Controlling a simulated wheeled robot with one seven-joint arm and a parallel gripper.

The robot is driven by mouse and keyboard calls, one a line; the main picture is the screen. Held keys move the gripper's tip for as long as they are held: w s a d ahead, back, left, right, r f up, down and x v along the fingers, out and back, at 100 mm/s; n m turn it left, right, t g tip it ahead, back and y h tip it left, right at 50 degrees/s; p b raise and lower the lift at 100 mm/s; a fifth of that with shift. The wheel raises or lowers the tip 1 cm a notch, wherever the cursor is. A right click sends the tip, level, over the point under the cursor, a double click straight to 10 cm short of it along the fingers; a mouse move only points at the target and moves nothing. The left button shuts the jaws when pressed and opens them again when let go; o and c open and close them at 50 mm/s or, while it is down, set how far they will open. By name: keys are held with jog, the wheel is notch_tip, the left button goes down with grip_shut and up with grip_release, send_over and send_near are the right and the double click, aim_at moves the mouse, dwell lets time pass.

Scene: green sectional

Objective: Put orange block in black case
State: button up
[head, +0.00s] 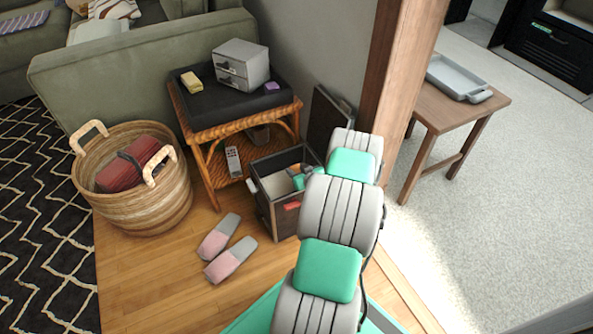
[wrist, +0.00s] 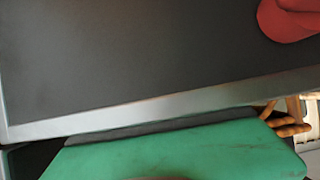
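The black case (head: 270,214) is an open, dark-sided box on the wood floor beside the wicker side table in the head view. My gripper (head: 303,177) is at the case's open top on its right side, partly hidden by my arm. A small orange-brown patch (head: 295,168) shows by the gripper; I cannot tell if it is the orange block. The wrist view shows a dark panel with a pale metal edge (wrist: 150,112), close up, and a green surface (wrist: 180,152) below it. The fingertips and anything between them cannot be made out.
A wicker table (head: 215,133) holds a black tray, grey drawer box (head: 241,65), yellow block (head: 191,81) and purple block (head: 272,87). A remote (head: 233,161) lies on its lower shelf. Slippers (head: 230,259) and a basket (head: 130,205) stand left. A wooden post (head: 400,70) is right.

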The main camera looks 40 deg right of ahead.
jog(key=o, duration=0.4)
jog(key=shift+r, duration=0.15)
jog(key=shift+r+p, duration=0.4)
jog(key=shift+p, duration=0.1)
jog(key=p+v, duration=0.4)
jog(key=v, duration=0.7)
jog(key=w+a+r+n+g+y, duration=0.2)
jog(key=w+a+r+y, duration=0.15)
jog(key=a+r, duration=0.5)
jog(key=w+a+r+n+g+y, duration=0.2)
jog(key=w+a+r+n+g, duration=0.3)
jog(key=a, duration=0.7)
jog(key=s+a+r+m+g, duration=0.1)
jog(key=s+a+r, duration=0.3)
jog(key=s+a, duration=0.1)
jog(key=s+a+r+m+g+h, duration=0.1)
jog(key=s+a+r, duration=0.4)
jog(key=s+a, duration=0.1)
jog(key=s+a+r+m+h, duration=0.1)
jog(key=s+a+r, duration=0.3)
jog(key=s, duration=0.3)
jog(key=shift+s+a+r+m+g, duration=0.1)
jog(key=shift+a+r+m+g, duration=0.1)
jog(key=shift+a, duration=0.2)
jog(key=shift+a+r+m+g, duration=0.1)
jog(key=shift+a+m+g, duration=0.1)
jog(key=shift+a, duration=0.15)
